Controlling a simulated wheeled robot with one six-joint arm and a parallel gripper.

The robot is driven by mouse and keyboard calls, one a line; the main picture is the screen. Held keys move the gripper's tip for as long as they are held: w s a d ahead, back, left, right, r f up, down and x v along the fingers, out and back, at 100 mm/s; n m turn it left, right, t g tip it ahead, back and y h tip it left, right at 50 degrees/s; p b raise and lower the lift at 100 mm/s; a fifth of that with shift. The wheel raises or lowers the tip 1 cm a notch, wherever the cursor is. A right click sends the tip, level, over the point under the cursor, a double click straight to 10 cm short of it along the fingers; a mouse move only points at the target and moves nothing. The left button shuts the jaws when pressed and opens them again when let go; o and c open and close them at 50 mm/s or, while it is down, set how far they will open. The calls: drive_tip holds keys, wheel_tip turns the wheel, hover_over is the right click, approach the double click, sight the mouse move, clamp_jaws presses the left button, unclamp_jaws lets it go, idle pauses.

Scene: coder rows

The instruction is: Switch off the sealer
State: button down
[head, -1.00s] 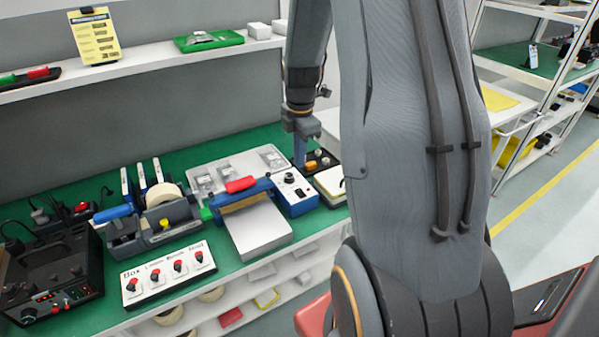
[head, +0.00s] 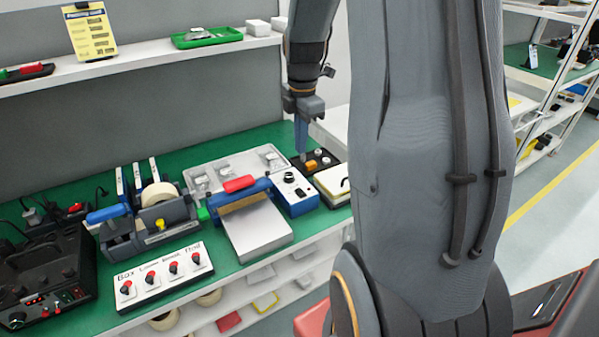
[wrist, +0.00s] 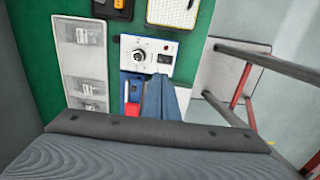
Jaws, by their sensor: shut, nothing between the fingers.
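The sealer is on the green bench, with a blue body, a red-gripped arm (head: 239,184) and a pale plate (head: 258,231) in front. Its white control panel (head: 293,189) has a dark knob; in the wrist view the panel (wrist: 150,46) also shows a small red spot and a black rocker-like switch (wrist: 164,59). I cannot tell the switch's position or whether the red spot is lit. My gripper (head: 303,153) points down, shut and empty, above the bench behind the panel in the head view. In the wrist view its blue-grey fingers (wrist: 161,83) show just below the panel, apparently apart from it.
A black tray with an orange item (head: 311,164) lies behind the panel, and a white-topped box (head: 334,181) is to its right. A clear-lidded pale tray (head: 205,177) lies behind the sealer. A box with red knobs (head: 164,277) and a tape dispenser (head: 158,196) stand left.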

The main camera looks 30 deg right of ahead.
sight(300, 189)
drive_tip(key=s+b, duration=0.1)
drive_tip(key=b, duration=0.5)
drive_tip(key=shift+s+f+t+b, duration=0.1)
drive_tip(key=shift+s+t+b, duration=0.2)
drive_tip(key=shift+b, duration=0.1)
drive_tip(key=f, duration=0.4)
drive_tip(key=w+f+p, duration=0.1)
drive_tip(key=f, duration=0.9)
drive_tip(key=shift+w+p, duration=0.3)
drive_tip(key=shift+p, duration=0.05)
